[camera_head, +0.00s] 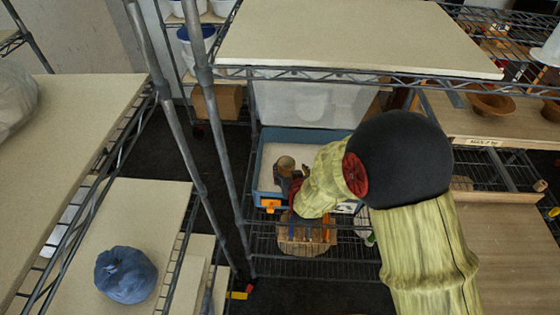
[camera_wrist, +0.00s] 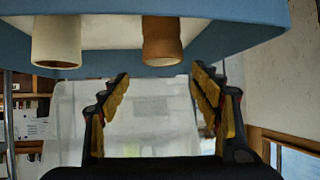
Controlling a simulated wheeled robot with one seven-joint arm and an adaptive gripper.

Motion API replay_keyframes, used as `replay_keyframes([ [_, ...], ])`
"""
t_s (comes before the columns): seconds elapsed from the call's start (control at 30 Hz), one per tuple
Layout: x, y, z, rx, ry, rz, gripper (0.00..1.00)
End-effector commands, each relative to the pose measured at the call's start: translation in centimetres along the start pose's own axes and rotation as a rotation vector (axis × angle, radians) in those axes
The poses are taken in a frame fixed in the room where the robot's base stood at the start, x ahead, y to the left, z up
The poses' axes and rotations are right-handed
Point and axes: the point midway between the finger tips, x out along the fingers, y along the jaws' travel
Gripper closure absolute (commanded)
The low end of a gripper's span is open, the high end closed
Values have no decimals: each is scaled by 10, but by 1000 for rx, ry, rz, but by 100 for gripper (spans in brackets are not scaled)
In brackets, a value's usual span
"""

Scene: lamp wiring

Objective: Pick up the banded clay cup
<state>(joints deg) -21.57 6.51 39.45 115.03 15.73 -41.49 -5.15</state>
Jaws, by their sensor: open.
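Two cups show in the wrist view, at the top, against the blue-walled tray (camera_wrist: 238,28). One is a brown clay-coloured cup (camera_wrist: 161,45), the other a cream cup (camera_wrist: 56,45). Bands are too faint to tell on either. My gripper (camera_wrist: 160,82) is open and empty, its yellow-padded fingers spread apart. The brown cup lies just beyond the gap between the fingertips, apart from them. In the head view the blue tray (camera_head: 262,165) stands on a wire shelf, and a tan cup (camera_head: 286,163) shows beside my gripper (camera_head: 289,182). My arm hides the tray's right part.
A pale shelf board (camera_head: 350,35) lies above and behind the tray. A metal post (camera_head: 215,120) stands left of it. Wooden bowls (camera_head: 490,104) stand on the right shelf, and a blue bag (camera_head: 125,274) lies at lower left.

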Motion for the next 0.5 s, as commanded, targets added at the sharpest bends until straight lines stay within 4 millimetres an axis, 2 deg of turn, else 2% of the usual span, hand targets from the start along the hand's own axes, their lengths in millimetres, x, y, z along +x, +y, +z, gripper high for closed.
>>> replay_keyframes([
  [0.1, 6, -4, 8, -10, 19, 3, 28],
  [0.5, 40, -3, 9, -9, 23, 6, 28],
])
